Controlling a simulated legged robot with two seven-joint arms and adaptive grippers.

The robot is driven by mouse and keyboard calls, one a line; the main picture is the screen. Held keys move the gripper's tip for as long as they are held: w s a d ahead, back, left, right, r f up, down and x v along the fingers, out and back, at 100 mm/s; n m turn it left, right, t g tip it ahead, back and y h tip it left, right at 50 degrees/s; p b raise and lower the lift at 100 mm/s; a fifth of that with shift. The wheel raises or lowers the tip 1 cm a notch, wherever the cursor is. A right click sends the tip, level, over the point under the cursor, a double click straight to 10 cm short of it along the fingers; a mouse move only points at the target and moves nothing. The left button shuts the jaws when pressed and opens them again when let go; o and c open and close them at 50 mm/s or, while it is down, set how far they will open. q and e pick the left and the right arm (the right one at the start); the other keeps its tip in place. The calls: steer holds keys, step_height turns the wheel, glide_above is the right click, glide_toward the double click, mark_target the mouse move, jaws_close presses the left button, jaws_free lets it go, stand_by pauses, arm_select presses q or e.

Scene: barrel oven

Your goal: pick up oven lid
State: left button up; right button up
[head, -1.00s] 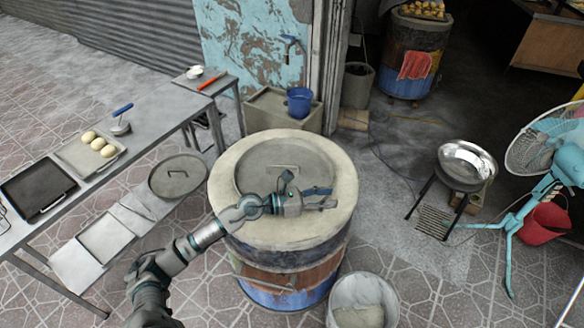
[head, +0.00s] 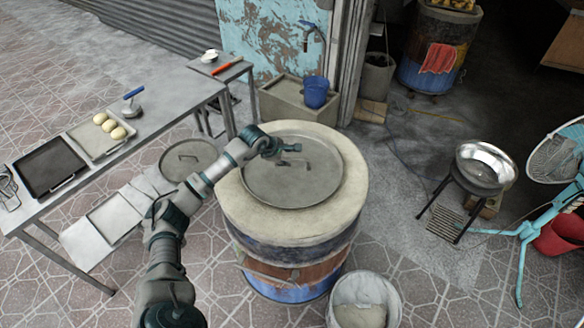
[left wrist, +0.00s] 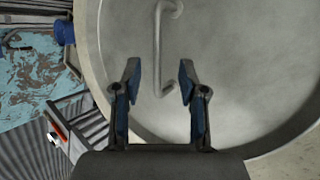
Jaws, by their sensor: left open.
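The oven lid (head: 310,185) is a round grey metal disc lying on top of the barrel oven (head: 335,222). Its bar handle (head: 297,163) stands near the middle. In the left wrist view the lid (left wrist: 235,70) fills most of the picture, with the handle (left wrist: 160,45) running up and down. My left gripper (head: 288,148) is over the lid close to the handle. In the left wrist view my left gripper (left wrist: 158,75) is open, with the lower end of the handle between the fingertips in the picture. I cannot tell contact. My right gripper is not in view.
A metal table (head: 75,183) with trays and dough balls stands at the left. A second round lid (head: 190,158) lies on a low shelf. A white bucket (head: 362,290) stands in front of the oven. A wok on a stand (head: 485,165) and a fan are at the right.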

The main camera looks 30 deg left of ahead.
mark_target(292, 159)
arm_select(q)
steer(key=x, duration=0.6)
steer(key=shift+w+a, duration=0.1)
steer(key=shift+a, duration=0.15)
steer(key=shift+w, duration=0.15)
steer(key=c, duration=0.6)
jaws_close()
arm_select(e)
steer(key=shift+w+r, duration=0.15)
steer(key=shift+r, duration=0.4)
